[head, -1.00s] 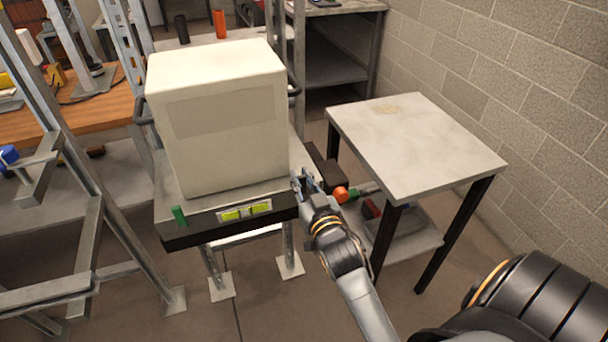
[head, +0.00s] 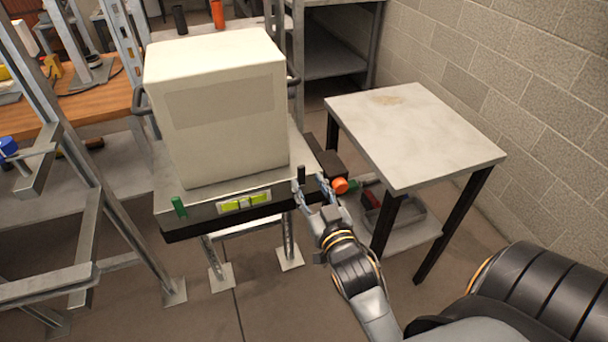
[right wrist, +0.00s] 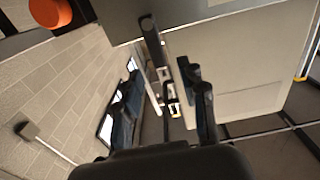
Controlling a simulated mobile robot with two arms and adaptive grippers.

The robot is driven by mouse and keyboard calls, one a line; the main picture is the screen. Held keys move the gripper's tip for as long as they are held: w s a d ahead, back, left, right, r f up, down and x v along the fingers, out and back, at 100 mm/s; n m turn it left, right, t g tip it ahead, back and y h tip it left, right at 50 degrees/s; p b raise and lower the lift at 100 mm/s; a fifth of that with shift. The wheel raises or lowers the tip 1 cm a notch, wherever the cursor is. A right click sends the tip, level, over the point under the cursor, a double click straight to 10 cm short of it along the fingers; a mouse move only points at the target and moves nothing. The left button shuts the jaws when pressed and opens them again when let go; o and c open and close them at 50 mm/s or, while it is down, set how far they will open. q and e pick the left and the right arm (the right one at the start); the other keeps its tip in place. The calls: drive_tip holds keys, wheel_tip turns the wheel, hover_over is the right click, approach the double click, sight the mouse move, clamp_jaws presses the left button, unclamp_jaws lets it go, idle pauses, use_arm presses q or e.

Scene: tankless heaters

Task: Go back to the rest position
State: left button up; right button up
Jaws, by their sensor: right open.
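My right gripper (head: 311,190) is open and empty in the head view, in front of the right front corner of the stand that bears a large white box (head: 222,105). A small black peg (head: 301,174) stands on that corner, close to the fingers. In the right wrist view the gripper's fingers (right wrist: 178,80) show apart with nothing clearly held between them. An orange knob (head: 340,185) is just right of the fingers; an orange round part also shows in the wrist view (right wrist: 50,12). My left gripper is not in view.
A small table (head: 415,140) with a lower shelf stands at right, near the block wall. Metal frame posts (head: 80,170) stand at left. Bare floor lies in front.

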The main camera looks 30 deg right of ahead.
drive_tip(key=shift+v, duration=0.8)
drive_tip(key=a+f+n+g+y, duration=0.1)
drive_tip(key=a+f+g+y, duration=0.15)
drive_tip(key=f, duration=0.85)
drive_tip(key=a+f+n+g+y, duration=0.1)
drive_tip(key=a+f+g, duration=0.15)
drive_tip(key=f, duration=0.95)
drive_tip(key=s+a+f+n+g+y, duration=0.15)
drive_tip(key=s+f, duration=0.25)
drive_tip(key=f, duration=0.4)
drive_tip(key=s+a+f+g, duration=0.25)
drive_tip(key=s+f, duration=0.25)
drive_tip(key=f, duration=0.3)
drive_tip(key=s+d+f+g, duration=0.1)
drive_tip(key=s+f+g, duration=0.1)
drive_tip(key=s+f, duration=0.4)
drive_tip(key=s+d+f+n+g, duration=0.1)
drive_tip(key=s+f+g, duration=0.2)
drive_tip(key=s, duration=0.9)
drive_tip(key=s+d+f+g, duration=0.1)
drive_tip(key=s+f+g, duration=0.1)
drive_tip(key=s+f, duration=0.7)
drive_tip(key=shift+s+h, duration=0.3)
drive_tip(key=shift+s, duration=0.2)
drive_tip(key=shift+f+n, duration=0.1)
drive_tip(key=shift+n, duration=0.15)
